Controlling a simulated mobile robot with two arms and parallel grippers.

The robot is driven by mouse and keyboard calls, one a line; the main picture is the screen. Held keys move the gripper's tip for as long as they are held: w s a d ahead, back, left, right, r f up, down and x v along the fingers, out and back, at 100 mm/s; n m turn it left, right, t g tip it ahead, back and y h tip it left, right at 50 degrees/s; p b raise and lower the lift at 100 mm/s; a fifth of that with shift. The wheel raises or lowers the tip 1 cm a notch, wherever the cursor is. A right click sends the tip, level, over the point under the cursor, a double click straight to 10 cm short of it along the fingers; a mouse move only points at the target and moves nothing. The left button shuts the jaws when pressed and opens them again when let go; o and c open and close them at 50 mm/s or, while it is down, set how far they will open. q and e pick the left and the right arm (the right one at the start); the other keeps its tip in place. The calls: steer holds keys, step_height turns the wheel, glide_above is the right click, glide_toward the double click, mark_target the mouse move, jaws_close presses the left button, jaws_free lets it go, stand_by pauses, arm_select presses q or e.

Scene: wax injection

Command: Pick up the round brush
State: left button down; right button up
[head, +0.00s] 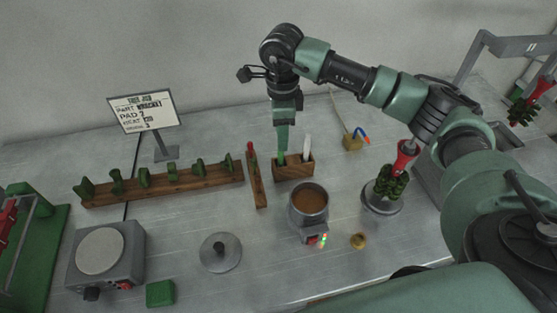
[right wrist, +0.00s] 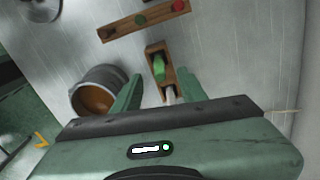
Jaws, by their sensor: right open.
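A small wooden holder (head: 293,175) stands at the middle back of the table, with a white-tipped piece (head: 307,147) upright in it. The right wrist view shows the holder (right wrist: 152,47) with a green piece (right wrist: 158,68) and the white piece (right wrist: 170,93) in it. I cannot tell which is the round brush. My right gripper (head: 282,150) points down at the holder's left part. In the right wrist view its fingers (right wrist: 159,76) are spread on either side of the holder's near end, with nothing clearly gripped. My left gripper is not in view.
A wax pot (head: 308,202) stands just in front of the holder. A narrow wooden strip (head: 257,182) and a long rack (head: 160,186) lie to its left. A hotplate (head: 104,252) and a lidded disc (head: 220,253) are nearer.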

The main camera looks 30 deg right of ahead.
mark_target(280, 165)
steer(key=shift+s+a+f, duration=0.1)
steer(key=shift+s+f, duration=0.05)
steer(key=shift+f, duration=0.2)
steer(key=f+p, duration=0.1)
steer(key=f, duration=0.1)
steer(key=f+p, duration=0.1)
steer(key=f, duration=0.1)
steer(key=f+p, duration=0.1)
steer(key=f, duration=0.1)
steer(key=shift+w+f, duration=0.15)
steer(key=shift+w, duration=0.1)
steer(key=shift+f, duration=0.5)
jaws_close()
